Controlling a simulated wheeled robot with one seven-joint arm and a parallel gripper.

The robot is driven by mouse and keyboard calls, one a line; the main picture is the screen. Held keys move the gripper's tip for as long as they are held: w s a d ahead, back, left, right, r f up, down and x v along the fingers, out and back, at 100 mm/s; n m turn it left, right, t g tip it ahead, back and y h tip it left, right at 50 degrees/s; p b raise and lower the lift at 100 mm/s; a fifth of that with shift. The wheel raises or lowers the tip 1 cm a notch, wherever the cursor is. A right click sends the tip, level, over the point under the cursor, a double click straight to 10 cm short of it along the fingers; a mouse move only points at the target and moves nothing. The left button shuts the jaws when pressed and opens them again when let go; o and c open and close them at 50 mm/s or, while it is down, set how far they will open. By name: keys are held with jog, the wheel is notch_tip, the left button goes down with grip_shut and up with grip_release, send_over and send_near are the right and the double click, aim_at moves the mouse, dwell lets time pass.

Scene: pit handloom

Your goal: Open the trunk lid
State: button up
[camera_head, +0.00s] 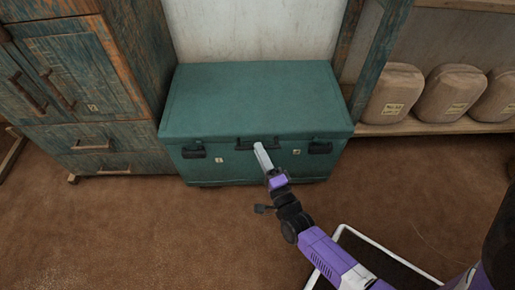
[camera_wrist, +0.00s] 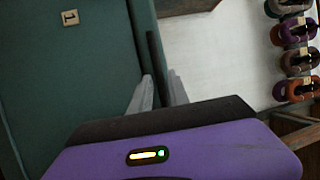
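The green trunk (camera_head: 200,170) stands on the floor against the wall. Its lid (camera_head: 255,95) is shut, with a dark handle (camera_head: 240,144) at the middle of the front edge and dark latches to either side. My gripper (camera_head: 262,150) is at this handle, partly hiding it. In the wrist view, my gripper's two pale fingers (camera_wrist: 159,92) are apart. The dark handle bar (camera_wrist: 155,58) shows between them; whether they touch it I cannot tell. The trunk's green front (camera_wrist: 70,70) fills the left side there, with a tag marked 1 (camera_wrist: 70,17).
A worn blue-brown cabinet (camera_head: 85,85) stands close on the trunk's left. A wooden post (camera_head: 372,50) and a shelf (camera_head: 430,128) with several brown sacks (camera_head: 450,92) are on the right. The brown floor (camera_head: 130,230) in front is clear on the left.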

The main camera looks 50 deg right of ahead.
jog(key=shift+x, duration=1.15)
grip_shut()
jog(key=shift+a, duration=0.1)
dwell(0.5)
